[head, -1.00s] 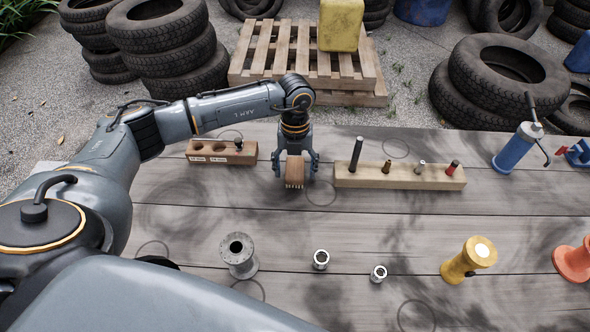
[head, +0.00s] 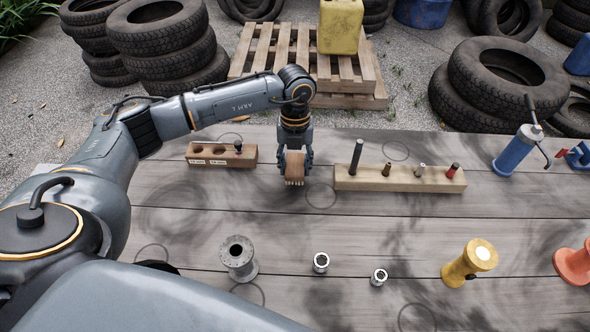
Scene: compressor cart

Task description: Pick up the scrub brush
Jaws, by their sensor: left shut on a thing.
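The scrub brush (head: 294,167) has a brown wooden block and pale bristles along its lower edge. It is between the fingers of my left gripper (head: 295,165), which points down over the table and is shut on it. The brush is near the back middle of the table, between two wooden blocks with holes. I cannot tell whether the bristles touch the table. My right gripper is not in view.
A long wooden block (head: 400,179) with several upright pieces stands close to the right of the brush. A shorter labelled block (head: 221,154) is to the left. A grey spool (head: 238,258), two metal sockets (head: 321,262) and a yellow spool (head: 468,263) stand nearer the front.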

